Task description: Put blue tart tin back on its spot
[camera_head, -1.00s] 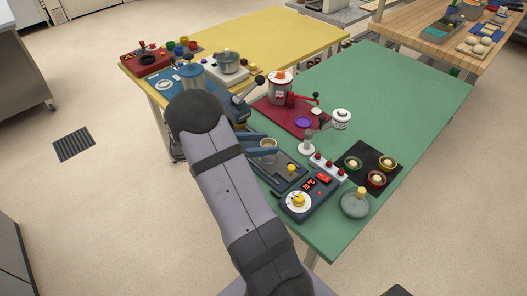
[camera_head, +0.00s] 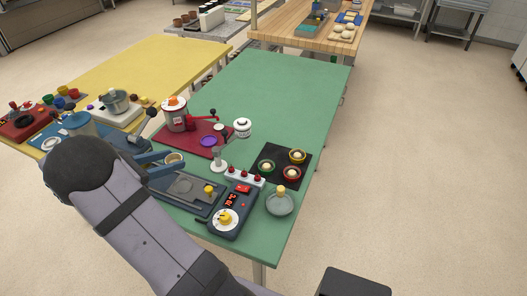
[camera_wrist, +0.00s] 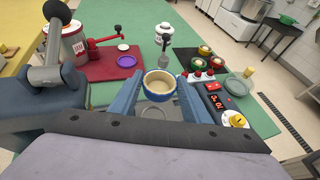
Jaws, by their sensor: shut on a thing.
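The blue tart tin (camera_wrist: 160,88) has a blue rim and a pale filling. In the wrist view it sits between the two blue fingers of my gripper (camera_wrist: 160,78), which is shut on it. The head view shows the tin (camera_head: 174,160) in my gripper (camera_head: 177,157) above the far end of a dark blue-grey tray device (camera_head: 183,187). A black mat (camera_head: 277,151) lies to the right on the green table. It holds a green tin (camera_head: 266,168), a yellow tin (camera_head: 298,157) and a red tin (camera_head: 292,174), each with a pale ball. The mat's far-left part is bare.
A silver stand (camera_head: 219,163) and a strip with red knobs (camera_head: 245,176) stand between the tin and mat. Close by are a digital timer (camera_head: 235,204), a grey lidded dish (camera_head: 280,204) and a white jar (camera_head: 242,127). The far green table (camera_head: 285,90) is clear.

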